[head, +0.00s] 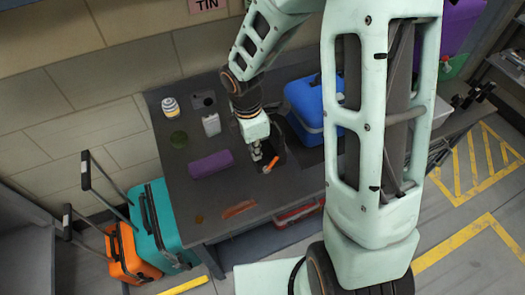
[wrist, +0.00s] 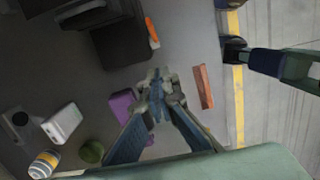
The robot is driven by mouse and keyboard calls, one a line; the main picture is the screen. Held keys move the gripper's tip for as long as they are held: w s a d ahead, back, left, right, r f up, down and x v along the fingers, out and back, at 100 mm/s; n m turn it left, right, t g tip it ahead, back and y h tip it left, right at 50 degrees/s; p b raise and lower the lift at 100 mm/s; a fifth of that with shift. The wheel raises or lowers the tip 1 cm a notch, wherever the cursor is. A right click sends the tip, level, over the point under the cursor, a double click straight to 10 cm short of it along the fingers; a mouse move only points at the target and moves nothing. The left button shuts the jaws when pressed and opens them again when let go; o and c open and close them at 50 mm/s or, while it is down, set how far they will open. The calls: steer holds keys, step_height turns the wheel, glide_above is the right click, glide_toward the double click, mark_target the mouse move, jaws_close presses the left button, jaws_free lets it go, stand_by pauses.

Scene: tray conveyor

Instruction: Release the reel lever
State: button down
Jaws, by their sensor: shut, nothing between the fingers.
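A small orange piece (head: 270,163), which looks like the lever's tip, stands out beside a dark device on the dark table. In the wrist view the orange piece (wrist: 152,33) sits at the edge of a black block (wrist: 122,44), beyond my fingertips. I cannot tell for sure that this device is the reel. My gripper (head: 257,157) points down just left of the orange piece in the head view. In the wrist view my gripper (wrist: 157,82) is shut and empty, with a visible gap to the orange piece. The gripper partly hides the device in the head view.
A flat orange-brown piece (head: 239,209) lies near the front edge. A blue case (head: 307,105) stands right, behind my arm.

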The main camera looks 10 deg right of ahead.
step_height(320, 180, up, 10)
steer(key=d, duration=0.2)
steer(key=shift+w, duration=0.3)
